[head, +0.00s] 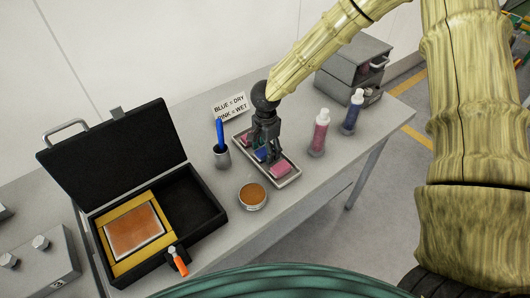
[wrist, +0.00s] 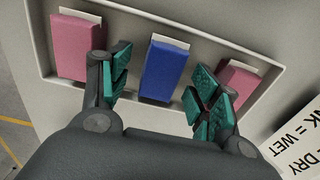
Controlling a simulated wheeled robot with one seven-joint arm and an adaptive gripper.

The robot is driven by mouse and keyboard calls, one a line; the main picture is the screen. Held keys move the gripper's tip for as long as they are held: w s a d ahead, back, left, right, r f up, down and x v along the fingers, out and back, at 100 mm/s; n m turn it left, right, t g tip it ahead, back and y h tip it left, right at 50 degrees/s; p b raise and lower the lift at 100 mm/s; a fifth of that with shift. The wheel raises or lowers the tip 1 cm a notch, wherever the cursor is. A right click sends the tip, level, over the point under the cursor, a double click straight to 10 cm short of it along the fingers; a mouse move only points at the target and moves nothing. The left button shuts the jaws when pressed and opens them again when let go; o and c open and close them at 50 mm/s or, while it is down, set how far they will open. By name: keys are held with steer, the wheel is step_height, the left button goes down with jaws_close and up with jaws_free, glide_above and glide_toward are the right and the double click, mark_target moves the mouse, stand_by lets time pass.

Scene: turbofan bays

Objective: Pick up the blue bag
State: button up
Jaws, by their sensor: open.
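The blue bag (wrist: 163,70) is a small upright-looking block with a white top edge, lying in a shallow pale tray (wrist: 215,40) between two pink bags. In the wrist view my gripper (wrist: 160,92) is open, with one teal-padded finger on each side of the blue bag. Gaps show between the pads and the bag. In the head view the gripper (head: 265,145) points down over the tray, and the blue bag (head: 261,154) is partly hidden behind the fingers.
Pink bags (wrist: 76,45) (wrist: 238,82) lie on both sides in the tray. Pink (head: 319,133) and blue (head: 352,112) bottles stand to the right. A cup with a blue-handled tool (head: 222,157), a round tin (head: 252,195) and an open black case (head: 205,205) are nearby. A sign (head: 230,107) stands behind.

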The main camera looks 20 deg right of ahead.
steer(key=c, duration=1.1)
steer(key=shift+r, duration=0.1)
